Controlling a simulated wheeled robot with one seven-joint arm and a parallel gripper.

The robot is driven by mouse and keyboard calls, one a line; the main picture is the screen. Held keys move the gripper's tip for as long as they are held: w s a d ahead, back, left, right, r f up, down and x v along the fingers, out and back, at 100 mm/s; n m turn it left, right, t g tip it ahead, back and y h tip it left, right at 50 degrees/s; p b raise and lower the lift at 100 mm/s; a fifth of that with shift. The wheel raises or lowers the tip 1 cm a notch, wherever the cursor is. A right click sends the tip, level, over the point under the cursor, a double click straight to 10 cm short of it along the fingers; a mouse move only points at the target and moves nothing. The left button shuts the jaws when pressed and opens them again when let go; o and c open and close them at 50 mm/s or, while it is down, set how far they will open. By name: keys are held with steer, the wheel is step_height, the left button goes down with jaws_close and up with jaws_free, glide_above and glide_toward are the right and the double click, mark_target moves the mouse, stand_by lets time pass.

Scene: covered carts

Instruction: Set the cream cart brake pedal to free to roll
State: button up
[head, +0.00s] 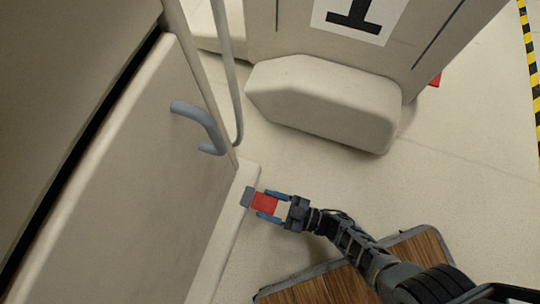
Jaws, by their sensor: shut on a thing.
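The cream cart (150,170) fills the left side of the head view, with a grey handle (203,127) on its side panel. A red brake pedal (264,203) sticks out low from the cart's base edge, with a grey part (247,197) at its left end. My gripper (270,204) is at the pedal, its blue fingertips on either side of the red part, shut on it. The fingers hide the pedal's edges. I cannot tell the pedal's tilt from this view.
A pale rounded block (325,100) stands at the foot of a panel with a black-and-white sign (360,15). A small red piece (435,80) shows behind it. Bare pale floor (455,190) lies to the right, with yellow-black striping (528,60) at the far right.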

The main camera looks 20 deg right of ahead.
mark_target(257, 200)
steer(key=r+g+h+p, duration=0.1)
steer(key=p, duration=0.2)
steer(key=shift+r, duration=0.25)
steer(key=r+g+h+p, duration=0.1)
steer(key=p, duration=0.4)
steer(key=shift+r, duration=0.1)
steer(key=h+p, duration=0.1)
steer(key=g+h+p, duration=0.1)
steer(key=p, duration=0.1)
steer(key=shift+a+r, duration=0.1)
steer(key=shift+r, duration=0.2)
steer(key=g+h+p, duration=0.1)
steer(key=p, duration=0.2)
steer(key=shift+w+a, duration=0.1)
steer(key=o, duration=1.4)
